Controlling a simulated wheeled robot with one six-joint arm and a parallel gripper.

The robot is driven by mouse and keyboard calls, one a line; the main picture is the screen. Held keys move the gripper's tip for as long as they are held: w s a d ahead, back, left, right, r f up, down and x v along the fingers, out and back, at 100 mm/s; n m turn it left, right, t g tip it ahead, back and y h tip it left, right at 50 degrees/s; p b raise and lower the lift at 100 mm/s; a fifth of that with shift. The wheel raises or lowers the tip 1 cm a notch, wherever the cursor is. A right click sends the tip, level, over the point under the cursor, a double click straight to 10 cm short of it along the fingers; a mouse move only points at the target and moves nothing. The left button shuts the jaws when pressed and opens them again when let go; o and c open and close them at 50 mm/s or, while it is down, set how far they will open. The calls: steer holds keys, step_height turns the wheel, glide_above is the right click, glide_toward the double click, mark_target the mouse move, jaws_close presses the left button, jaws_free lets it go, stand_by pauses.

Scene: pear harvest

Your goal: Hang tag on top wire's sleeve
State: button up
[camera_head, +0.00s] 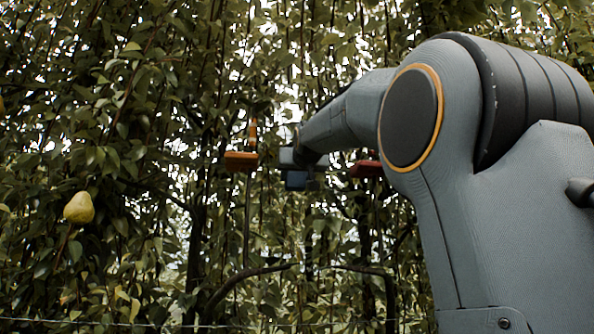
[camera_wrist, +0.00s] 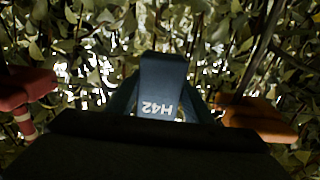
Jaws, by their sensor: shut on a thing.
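A dark blue tag (camera_wrist: 160,75) marked H42 stands in the middle of the wrist view, its lettering upside down. My gripper (camera_wrist: 160,112) is shut on it, with dark finger parts along both sides. In the head view my gripper (camera_head: 300,160) is at the end of the outstretched arm, with a small blue shape (camera_head: 296,180) below it that looks like the tag. An orange block (camera_head: 240,161) is left of it and a red block (camera_head: 366,169) right of it, both apart from the tag.
Dense leaves and branches fill the background. A yellow-green pear (camera_head: 79,208) hangs at the left. A thin wire (camera_head: 100,322) runs along the bottom of the head view. A slim upright rod (camera_head: 246,230) stands below the orange block.

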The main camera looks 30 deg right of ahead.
mark_target(296, 183)
steer(key=shift+p+x, duration=0.85)
steer(key=shift+x, duration=0.7)
steer(key=shift+w+f+b, duration=0.1)
steer(key=shift+f+b, duration=1.3)
steer(key=o, duration=1.1)
steer(key=shift+o, duration=0.2)
steer(key=shift+b+v, duration=1.9)
steer(key=shift+v, duration=2.05)
